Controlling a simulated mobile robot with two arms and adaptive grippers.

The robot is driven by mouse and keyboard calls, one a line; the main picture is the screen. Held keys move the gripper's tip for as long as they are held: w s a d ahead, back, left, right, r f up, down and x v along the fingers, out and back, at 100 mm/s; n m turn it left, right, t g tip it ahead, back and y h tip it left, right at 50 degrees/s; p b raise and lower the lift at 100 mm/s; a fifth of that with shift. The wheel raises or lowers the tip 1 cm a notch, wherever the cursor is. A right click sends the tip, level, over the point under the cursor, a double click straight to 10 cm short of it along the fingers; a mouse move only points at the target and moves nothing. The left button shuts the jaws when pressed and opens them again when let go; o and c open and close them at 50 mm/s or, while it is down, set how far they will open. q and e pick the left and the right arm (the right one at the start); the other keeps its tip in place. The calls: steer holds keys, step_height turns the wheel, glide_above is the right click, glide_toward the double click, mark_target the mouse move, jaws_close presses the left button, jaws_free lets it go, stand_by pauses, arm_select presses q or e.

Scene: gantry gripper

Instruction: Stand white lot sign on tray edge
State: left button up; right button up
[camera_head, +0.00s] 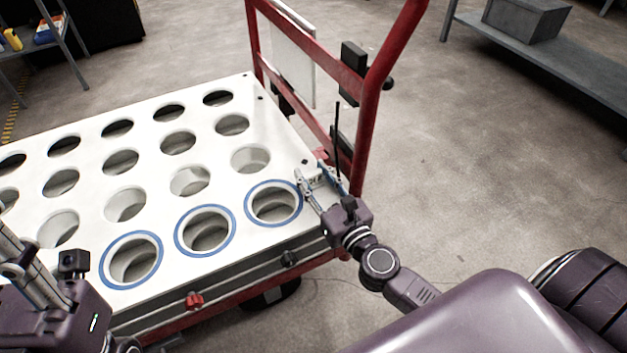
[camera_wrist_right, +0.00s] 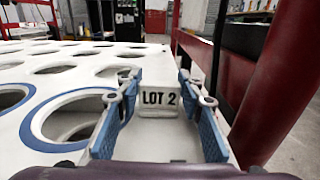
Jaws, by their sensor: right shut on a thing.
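The white lot sign (camera_wrist_right: 160,102) reads "LOT 2" in the right wrist view, with its lettering upright. My right gripper (camera_wrist_right: 162,108) is shut on it, with a blue-padded finger on each side. In the head view my right gripper (camera_head: 318,186) is at the right corner of the white tray (camera_head: 160,213), beside the nearest blue-ringed hole. The sign is small and partly hidden by the fingers there. I cannot tell whether its base touches the tray. Part of my left gripper (camera_head: 18,256) shows at the lower left, over the tray; its fingertips are not clear.
The tray has rows of round holes, several ringed in blue along the near side. A red cart frame (camera_head: 368,110) rises close to the right gripper, with a white panel (camera_head: 292,58) on it. A grey shelf (camera_head: 545,55) stands at the far right.

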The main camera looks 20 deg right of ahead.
steer(key=shift+r, duration=0.1)
steer(key=shift+f, duration=0.25)
steer(key=o, duration=0.6)
steer(key=shift+c, duration=0.2)
steer(key=shift+r, duration=0.15)
